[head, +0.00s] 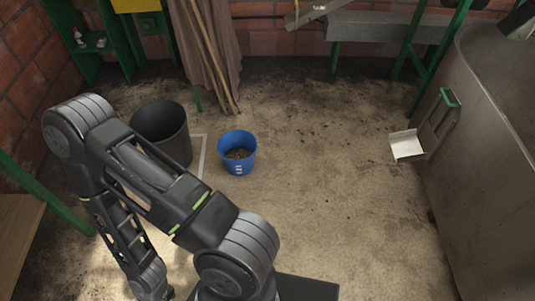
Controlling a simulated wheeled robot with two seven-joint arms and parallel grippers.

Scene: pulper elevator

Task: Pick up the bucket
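A blue bucket (237,163) stands upright on the concrete floor near the middle of the head view. It has white markings on its front and some dark, grainy matter inside. My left arm comes in from the lower left and bends down toward the floor at left. Its gripper is out of sight, below the picture's lower edge or hidden by the arm. My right gripper is not in view. No gripper is seen touching the bucket.
A larger dark grey bin (163,131) stands just left of the bucket, partly behind my arm. A big metal tank (490,150) fills the right side, with a white dustpan-like piece (406,145) beside it. Wooden poles (212,60) lean at the back. Floor right of the bucket is clear.

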